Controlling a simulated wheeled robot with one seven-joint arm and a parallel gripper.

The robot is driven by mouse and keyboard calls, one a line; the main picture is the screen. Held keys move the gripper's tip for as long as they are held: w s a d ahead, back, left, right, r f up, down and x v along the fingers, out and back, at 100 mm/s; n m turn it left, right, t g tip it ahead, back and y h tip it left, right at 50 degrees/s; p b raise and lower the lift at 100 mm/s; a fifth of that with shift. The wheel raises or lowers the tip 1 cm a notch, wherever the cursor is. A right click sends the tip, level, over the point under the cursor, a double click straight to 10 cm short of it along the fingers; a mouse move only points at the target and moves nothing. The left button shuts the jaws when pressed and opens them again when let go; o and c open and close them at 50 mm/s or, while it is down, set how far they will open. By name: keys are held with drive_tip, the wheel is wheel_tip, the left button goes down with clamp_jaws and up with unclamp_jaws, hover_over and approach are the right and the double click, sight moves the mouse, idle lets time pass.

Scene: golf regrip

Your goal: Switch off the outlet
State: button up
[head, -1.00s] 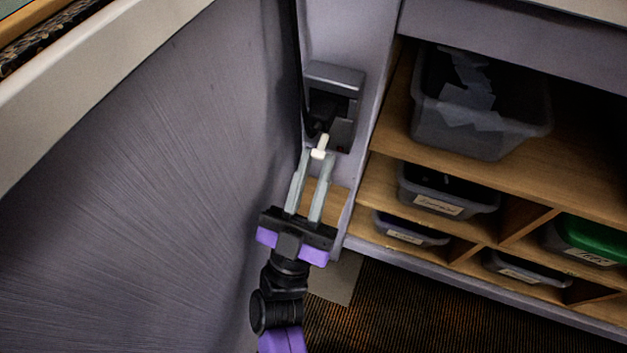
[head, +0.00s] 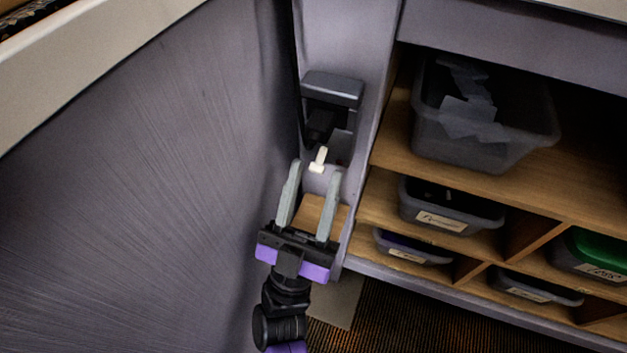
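The outlet is a dark box (head: 333,92) on the narrow grey panel between the big cabinet side and the shelves. A black plug (head: 320,124) sits in it under a jutting cover. A small white piece (head: 319,160) sticks out at the outlet's lower part, just beyond my fingertips. My gripper (head: 313,168) is below the outlet with its two grey fingers spread apart, one on each side of the white piece's line. Nothing is held between them. Whether the fingertips touch the panel I cannot tell. The switch's position is not clear.
A large grey cabinet side (head: 150,200) stands close on the left of my arm. On the right, wooden shelves (head: 400,150) hold grey bins (head: 480,130) and a green-lidded bin (head: 595,250). A dark ribbed carpet (head: 400,320) lies below.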

drive_tip(key=v, duration=0.8)
drive_tip(key=shift+p, duration=0.45)
drive_tip(key=shift+w+r, duration=0.1)
